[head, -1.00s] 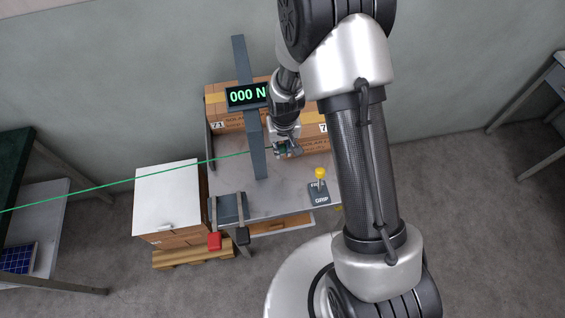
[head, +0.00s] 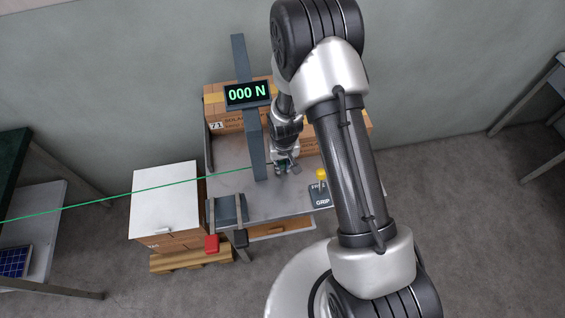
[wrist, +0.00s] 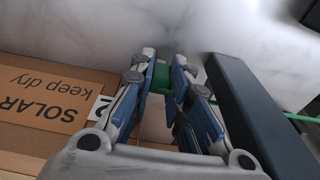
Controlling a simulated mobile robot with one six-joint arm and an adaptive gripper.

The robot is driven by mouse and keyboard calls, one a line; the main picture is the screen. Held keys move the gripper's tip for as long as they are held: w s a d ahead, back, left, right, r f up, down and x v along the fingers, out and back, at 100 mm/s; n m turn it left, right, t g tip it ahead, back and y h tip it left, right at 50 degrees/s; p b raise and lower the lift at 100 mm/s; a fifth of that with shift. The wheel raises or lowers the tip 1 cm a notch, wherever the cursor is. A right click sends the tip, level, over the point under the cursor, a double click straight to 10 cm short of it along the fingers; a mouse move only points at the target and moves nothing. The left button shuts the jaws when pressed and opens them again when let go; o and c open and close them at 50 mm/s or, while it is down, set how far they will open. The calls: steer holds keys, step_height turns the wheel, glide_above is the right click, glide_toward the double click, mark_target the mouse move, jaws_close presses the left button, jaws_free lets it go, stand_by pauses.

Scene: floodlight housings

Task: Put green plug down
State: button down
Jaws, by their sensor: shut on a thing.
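The green plug (wrist: 161,78) shows in the wrist view between the two fingers of my gripper (wrist: 172,88), which is shut on it. Its lower part is hidden by the fingers. A thin green cable (wrist: 300,118) comes out from behind the dark post to the right of the plug. In the head view my gripper (head: 286,166) is over the grey bench top (head: 235,183), just right of the post (head: 252,130). The plug is too small there to make out clearly. The green cable (head: 120,194) runs off to the left edge.
A display (head: 248,94) on the post reads 000 N. Cardboard boxes (head: 226,122) stand at the back of the bench. A yellow-knobbed GRIP control (head: 321,188) is at its right front.

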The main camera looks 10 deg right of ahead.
steer(key=c, duration=1.5)
jaws_free()
steer(key=shift+f, duration=0.1)
steer(key=shift+c, duration=0.2)
